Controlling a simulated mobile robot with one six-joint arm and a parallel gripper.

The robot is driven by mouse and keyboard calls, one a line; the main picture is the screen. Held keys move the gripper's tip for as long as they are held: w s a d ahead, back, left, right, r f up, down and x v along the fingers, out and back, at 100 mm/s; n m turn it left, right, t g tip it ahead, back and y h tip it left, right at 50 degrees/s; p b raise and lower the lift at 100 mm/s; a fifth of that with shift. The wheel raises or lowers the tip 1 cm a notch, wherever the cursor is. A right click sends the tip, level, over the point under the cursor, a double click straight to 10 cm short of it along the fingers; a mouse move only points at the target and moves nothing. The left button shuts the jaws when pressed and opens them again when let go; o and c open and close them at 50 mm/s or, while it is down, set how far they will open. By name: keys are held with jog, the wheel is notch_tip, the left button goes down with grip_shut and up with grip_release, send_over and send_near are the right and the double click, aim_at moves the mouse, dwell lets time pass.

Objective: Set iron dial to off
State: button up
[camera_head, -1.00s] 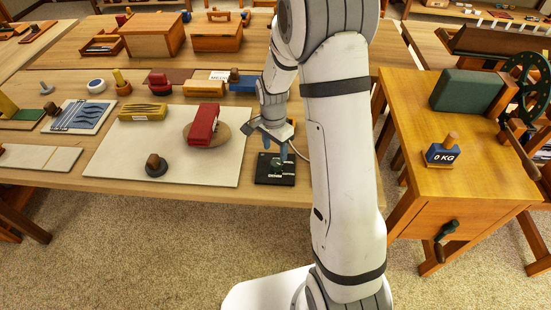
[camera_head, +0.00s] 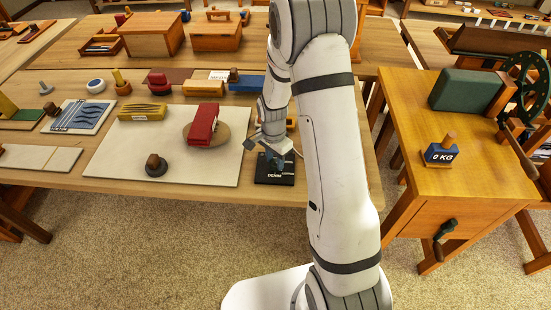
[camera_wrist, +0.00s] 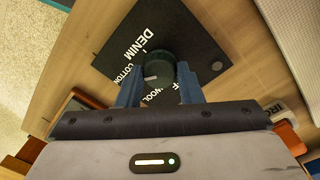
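The iron dial (camera_wrist: 160,68) is a dark green round knob on a black plate (camera_wrist: 190,35). In the wrist view the plate shows white words: DENIM, COTTON, WOOL and a partly hidden word ending in F. A short white mark on the knob points left, roughly toward COTTON. My gripper (camera_wrist: 161,88) has its two blue fingers on either side of the knob, seemingly touching it. In the head view my gripper (camera_head: 274,160) is low over the black plate (camera_head: 262,172) and hides the dial.
A pale board (camera_head: 110,165) with a red iron (camera_head: 203,124) on an oval wooden piece lies left of the plate. A dark round-based knob (camera_head: 156,168) stands on the board. A wooden bench (camera_head: 415,185) stands right, beyond a gap.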

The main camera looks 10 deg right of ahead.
jog(key=c, duration=0.4)
jog(key=shift+c, duration=0.2)
jog(key=shift+n, duration=0.3)
jog(key=n+b, duration=0.3)
jog(key=n, duration=0.1)
jog(key=shift+f+n, duration=0.1)
jog(key=shift+n, duration=0.2)
jog(key=n+b, duration=0.2)
jog(key=n, duration=0.4)
jog(key=shift+t, duration=0.3)
jog(key=n+b, duration=0.1)
jog(key=n, duration=0.5)
jog(key=shift+s+n, duration=0.1)
jog(key=shift+n, duration=0.2)
jog(key=n, duration=0.5)
jog(key=shift+n+b, duration=0.4)
jog(key=shift+n, duration=0.3)
